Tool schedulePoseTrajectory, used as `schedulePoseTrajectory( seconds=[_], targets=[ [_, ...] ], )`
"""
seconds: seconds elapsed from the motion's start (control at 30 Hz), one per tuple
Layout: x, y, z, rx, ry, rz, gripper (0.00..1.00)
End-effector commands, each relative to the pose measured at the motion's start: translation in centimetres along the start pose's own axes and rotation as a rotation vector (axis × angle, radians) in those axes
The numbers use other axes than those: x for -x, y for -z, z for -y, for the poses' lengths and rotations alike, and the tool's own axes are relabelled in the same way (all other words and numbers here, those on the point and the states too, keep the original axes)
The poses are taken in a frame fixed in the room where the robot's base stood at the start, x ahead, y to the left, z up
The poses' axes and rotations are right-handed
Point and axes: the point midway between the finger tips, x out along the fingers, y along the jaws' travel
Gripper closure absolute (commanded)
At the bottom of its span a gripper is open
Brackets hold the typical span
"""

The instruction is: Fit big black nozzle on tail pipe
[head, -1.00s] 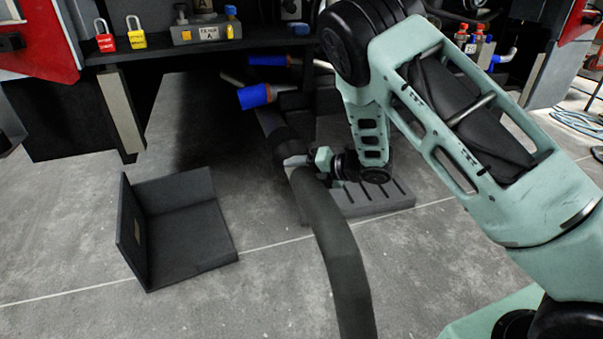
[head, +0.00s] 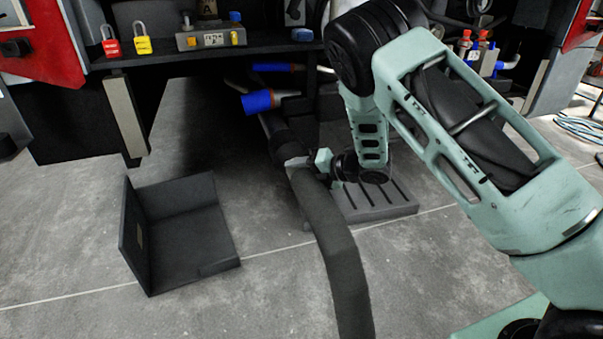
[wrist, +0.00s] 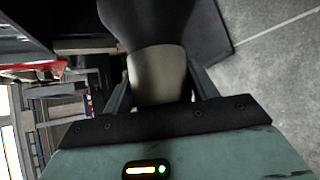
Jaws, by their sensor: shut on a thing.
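The big black nozzle (head: 286,142) is at the upper end of a thick dark hose (head: 338,242), under the coach body. A pale grip piece (head: 297,162) sits where hose and nozzle meet. My gripper (head: 310,161) is at this piece, reaching in from the right. In the wrist view, the two fingers of my gripper (wrist: 160,90) are shut on the pale piece (wrist: 157,72), with the black nozzle or hose (wrist: 155,20) beyond it. The tail pipe cannot be made out clearly; I cannot tell whether the nozzle is around it or only near it.
Blue-ended pipes (head: 262,101) hang above the nozzle. A dark shelf (head: 270,51) holds padlocks and a control box. An open dark angled stand (head: 185,240) is on the floor at left. A slotted grey block (head: 375,205) lies below my wrist.

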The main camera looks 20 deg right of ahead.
Motion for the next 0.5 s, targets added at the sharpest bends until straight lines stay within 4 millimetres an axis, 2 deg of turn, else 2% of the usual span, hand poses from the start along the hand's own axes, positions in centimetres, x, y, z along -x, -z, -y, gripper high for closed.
schedulePoseTrajectory(
  seconds=[0.5],
  targets=[
    [-0.5,-0.63,-0.09,0.004,-0.006,0.002,0.75]
  ],
)
